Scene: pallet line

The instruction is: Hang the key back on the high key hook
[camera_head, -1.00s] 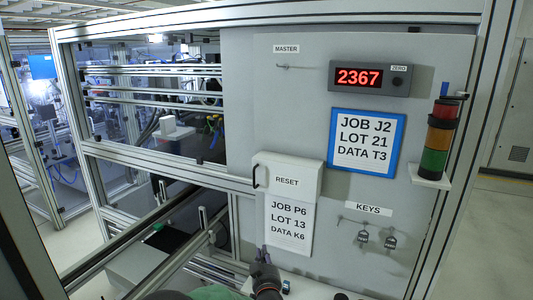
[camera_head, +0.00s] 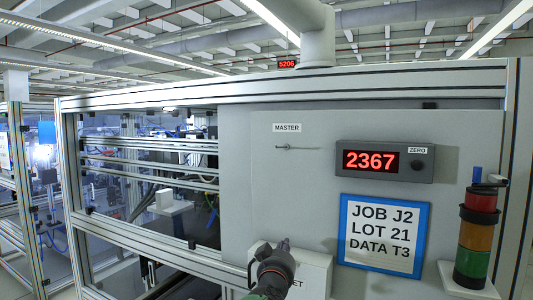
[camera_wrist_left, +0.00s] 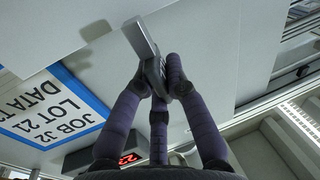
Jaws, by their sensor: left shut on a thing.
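The high hook (camera_head: 296,147) is a thin metal peg on the grey panel (camera_head: 245,190), under the MASTER label (camera_head: 286,128). My left gripper (camera_head: 284,246) is in front of the RESET box, below the hook and clear of it. In the left wrist view its purple fingers (camera_wrist_left: 158,80) are shut on a flat grey piece, the key (camera_wrist_left: 141,38), which sticks out past the fingertips. In the head view the key is too small or hidden to make out. My right gripper is not in view.
The RESET box (camera_head: 316,277) stands out from the panel behind my gripper. A red 2367 display (camera_head: 428,163), a blue-framed sign (camera_head: 384,235) and a stack light (camera_head: 475,238) are to the right. The panel around the hook is bare.

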